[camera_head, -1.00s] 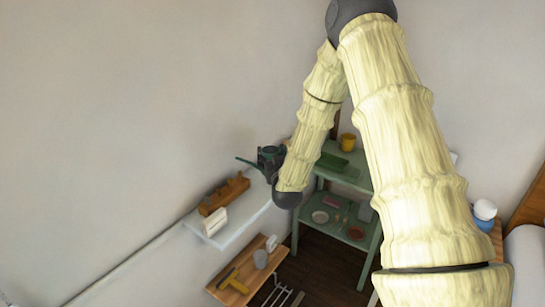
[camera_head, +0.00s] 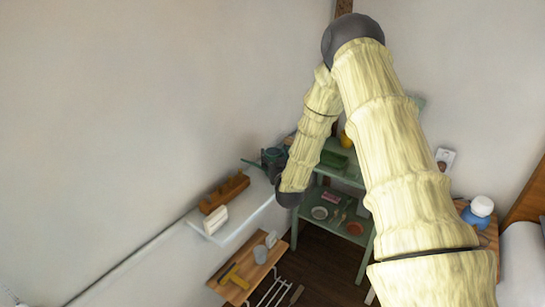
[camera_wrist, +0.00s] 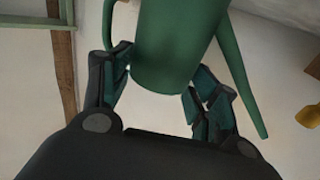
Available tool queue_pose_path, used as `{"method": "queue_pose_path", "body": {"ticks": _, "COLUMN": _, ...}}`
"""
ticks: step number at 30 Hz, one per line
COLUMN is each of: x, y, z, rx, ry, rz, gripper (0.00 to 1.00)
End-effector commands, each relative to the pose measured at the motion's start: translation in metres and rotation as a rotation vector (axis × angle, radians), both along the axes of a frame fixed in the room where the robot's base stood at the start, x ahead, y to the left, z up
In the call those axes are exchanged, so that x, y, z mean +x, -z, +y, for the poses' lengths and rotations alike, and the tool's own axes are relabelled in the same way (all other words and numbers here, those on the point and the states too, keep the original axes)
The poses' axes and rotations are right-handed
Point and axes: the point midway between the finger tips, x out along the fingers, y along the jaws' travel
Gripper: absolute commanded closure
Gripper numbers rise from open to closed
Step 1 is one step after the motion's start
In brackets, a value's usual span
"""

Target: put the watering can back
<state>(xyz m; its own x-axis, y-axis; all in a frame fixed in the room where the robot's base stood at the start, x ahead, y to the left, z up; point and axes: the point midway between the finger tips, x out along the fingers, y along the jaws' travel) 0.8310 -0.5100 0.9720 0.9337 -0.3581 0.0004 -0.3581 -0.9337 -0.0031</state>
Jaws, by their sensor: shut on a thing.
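The green watering can (camera_wrist: 175,45) is between the two dark fingers of my gripper (camera_wrist: 160,90) in the wrist view, and they are shut on it. Its long spout (camera_wrist: 241,75) slants down on the right, and part of its handle (camera_wrist: 108,22) shows on the left. In the head view my gripper (camera_head: 273,158) is at the far end of my arm, near the wall and the inner end of the white wall shelf. The can's spout (camera_head: 252,163) points left there. The can's body is small and dark there, partly hidden by my gripper.
The white wall shelf (camera_head: 238,222) holds a brown wooden piece (camera_head: 224,192) and a white object (camera_head: 215,220). A green shelf unit (camera_head: 352,178) stands behind my forearm, with a green tray (camera_head: 333,159) on top. A wooden shelf (camera_head: 236,294) hangs lower. A blue-and-white jar (camera_head: 478,212) stands right.

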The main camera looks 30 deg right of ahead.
Motion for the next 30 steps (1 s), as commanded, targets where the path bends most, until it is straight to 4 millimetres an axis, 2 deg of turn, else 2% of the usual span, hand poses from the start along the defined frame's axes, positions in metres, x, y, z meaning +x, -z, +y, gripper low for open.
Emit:
{"method": "queue_pose_path", "body": {"ticks": 7, "x": 0.0, "y": 0.002, "z": 0.0, "rx": -0.001, "ry": 0.0, "rz": -0.002, "gripper": 0.77}}
{"method": "queue_pose_path", "body": {"ticks": 8, "x": 0.0, "y": 0.002, "z": 0.0, "rx": 0.0, "ry": 0.0, "rz": 0.0, "gripper": 0.36}}
{"method": "queue_pose_path", "body": {"ticks": 11, "x": 0.0, "y": 0.001, "z": 0.0, "rx": 0.0, "ry": 0.0, "rz": 0.0, "gripper": 0.18}}
{"method": "queue_pose_path", "body": {"ticks": 24, "x": -0.001, "y": -0.001, "z": 0.001, "rx": 0.0, "ry": 0.0, "rz": 0.0, "gripper": 0.18}}
{"method": "queue_pose_path", "body": {"ticks": 30, "x": -0.025, "y": 0.002, "z": 0.01, "rx": 0.001, "ry": 0.0, "rz": 0.001, "gripper": 0.18}}
